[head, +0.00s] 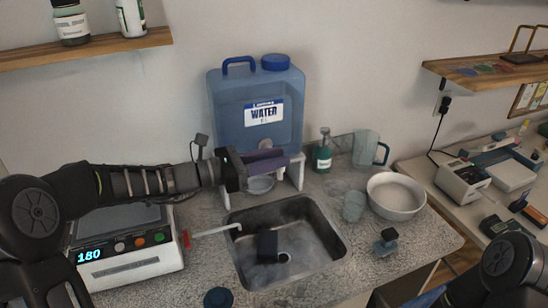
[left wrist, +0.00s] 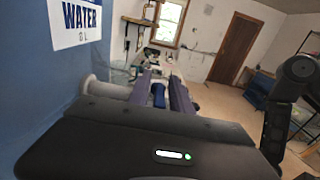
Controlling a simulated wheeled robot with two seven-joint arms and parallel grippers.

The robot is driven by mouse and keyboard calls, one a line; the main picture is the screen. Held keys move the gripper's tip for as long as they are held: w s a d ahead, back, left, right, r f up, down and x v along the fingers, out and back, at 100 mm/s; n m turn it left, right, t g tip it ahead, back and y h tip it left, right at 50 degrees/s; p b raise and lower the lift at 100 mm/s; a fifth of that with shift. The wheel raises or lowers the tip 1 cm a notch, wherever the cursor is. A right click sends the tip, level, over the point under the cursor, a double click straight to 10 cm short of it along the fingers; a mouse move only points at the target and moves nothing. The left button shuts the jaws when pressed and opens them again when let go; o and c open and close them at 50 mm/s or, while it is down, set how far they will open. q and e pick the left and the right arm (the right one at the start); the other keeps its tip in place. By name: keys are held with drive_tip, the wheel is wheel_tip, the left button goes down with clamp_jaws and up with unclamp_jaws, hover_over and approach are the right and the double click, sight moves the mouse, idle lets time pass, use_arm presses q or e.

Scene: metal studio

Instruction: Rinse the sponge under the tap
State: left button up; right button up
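A dark block (head: 267,246), which may be the sponge, lies in the metal sink (head: 334,230) beside the round drain. A white spout (head: 225,229) with a red handle (head: 186,240) reaches over the sink's left rim. My left gripper (head: 268,162) is in front of the blue water jug (head: 228,108), above the back of the sink. Its purplish fingers also show in the left wrist view (left wrist: 160,92), parted, with a blue piece (left wrist: 158,95) between them. Whether they grip it is unclear. My right gripper is out of view.
A scale reading 180 (head: 130,262) stands left of the sink. A green soap bottle (head: 322,154), a pitcher (head: 366,148), a glass (head: 354,206) and a white bowl (head: 396,196) stand to the right. A small dark-topped object (head: 386,242) sits right of the sink.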

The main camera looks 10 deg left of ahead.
use_arm(q)
clamp_jaws()
idle(0.3)
drive_tip(key=shift+s+f+n+t+y+b, duration=0.1)
drive_tip(key=shift+f+n+t+y+b, duration=0.1)
drive_tip(key=shift+n+t+y+b, duration=0.55)
drive_tip(key=n+t+y+b, duration=0.1)
drive_tip(key=y+b, duration=0.1)
drive_tip(key=b, duration=0.3)
drive_tip(key=n+t+y+b, duration=0.2)
drive_tip(key=b, duration=0.3)
drive_tip(key=n+t+y+b, duration=0.2)
drive_tip(key=b, duration=0.3)
drive_tip(key=shift+s+d+r, duration=0.15)
drive_tip(key=shift+s+d, duration=0.05)
drive_tip(key=shift+d, duration=0.1)
